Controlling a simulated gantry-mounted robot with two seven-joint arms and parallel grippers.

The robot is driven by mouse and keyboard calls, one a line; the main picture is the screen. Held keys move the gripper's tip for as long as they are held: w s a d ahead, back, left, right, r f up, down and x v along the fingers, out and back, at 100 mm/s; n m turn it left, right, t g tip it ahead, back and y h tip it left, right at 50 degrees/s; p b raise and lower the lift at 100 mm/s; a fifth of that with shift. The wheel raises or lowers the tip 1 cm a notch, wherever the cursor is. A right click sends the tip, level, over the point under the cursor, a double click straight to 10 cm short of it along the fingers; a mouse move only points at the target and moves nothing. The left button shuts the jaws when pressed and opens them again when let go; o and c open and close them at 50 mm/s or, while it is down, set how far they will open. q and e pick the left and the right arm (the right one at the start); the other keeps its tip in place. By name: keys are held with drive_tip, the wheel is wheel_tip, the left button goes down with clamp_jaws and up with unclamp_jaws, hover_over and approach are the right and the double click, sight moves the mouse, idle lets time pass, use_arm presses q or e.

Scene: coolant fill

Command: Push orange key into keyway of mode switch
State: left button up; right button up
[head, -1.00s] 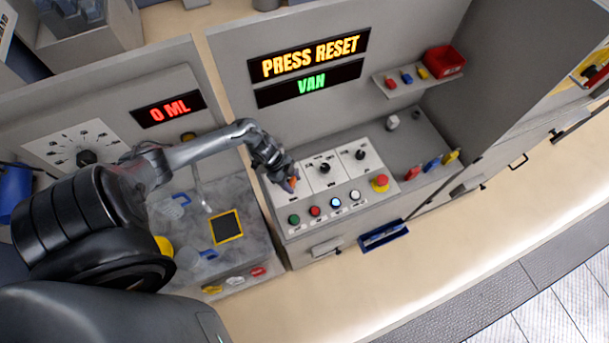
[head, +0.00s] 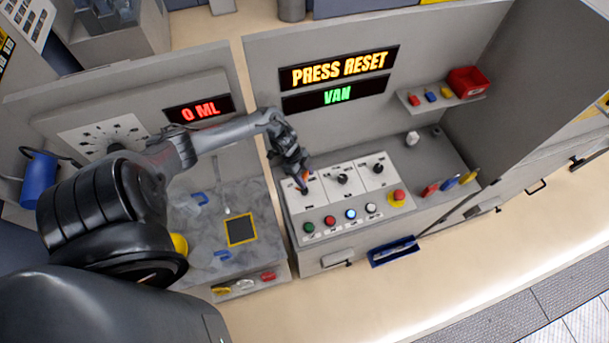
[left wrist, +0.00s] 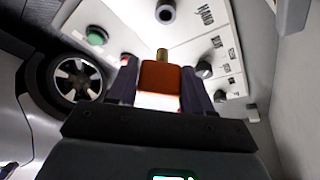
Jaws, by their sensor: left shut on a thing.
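My left gripper (head: 303,181) is shut on the orange key (left wrist: 160,78) and holds it over the left plate of the control panel (head: 330,227). In the left wrist view the key's brass tip (left wrist: 162,53) points toward the panel. A dark round socket with a pale rim (left wrist: 166,11), which looks like the mode switch's keyway, lies beyond the tip. The tip shows apart from it, with white panel between. In the head view the gripper largely hides the key and the switch under it. My right gripper is not in view.
Black knobs (head: 343,179) sit right of the gripper. Green (head: 308,227), red, blue and white buttons line the panel front, with a red emergency stop (head: 398,195) at right. Displays (head: 340,69) read PRESS RESET and VAN. A blue tray (head: 394,251) hangs at the front.

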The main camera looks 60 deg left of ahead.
use_arm(q)
drive_tip(key=shift+f+b, duration=0.35)
drive_tip(key=shift+f, duration=0.2)
drive_tip(key=b, duration=0.4)
hover_over(307, 191)
drive_tip(key=a, duration=0.1)
drive_tip(key=shift+s+f, duration=0.15)
drive_tip(key=shift+f, duration=1)
drive_tip(key=shift+s+f, duration=0.15)
drive_tip(key=shift+f, duration=1)
drive_tip(key=shift+p, duration=0.5)
drive_tip(key=shift+f+b, duration=1.3)
drive_tip(key=shift+f, duration=0.3)
drive_tip(key=o, duration=1.1)
drive_tip(key=shift+r, duration=0.15)
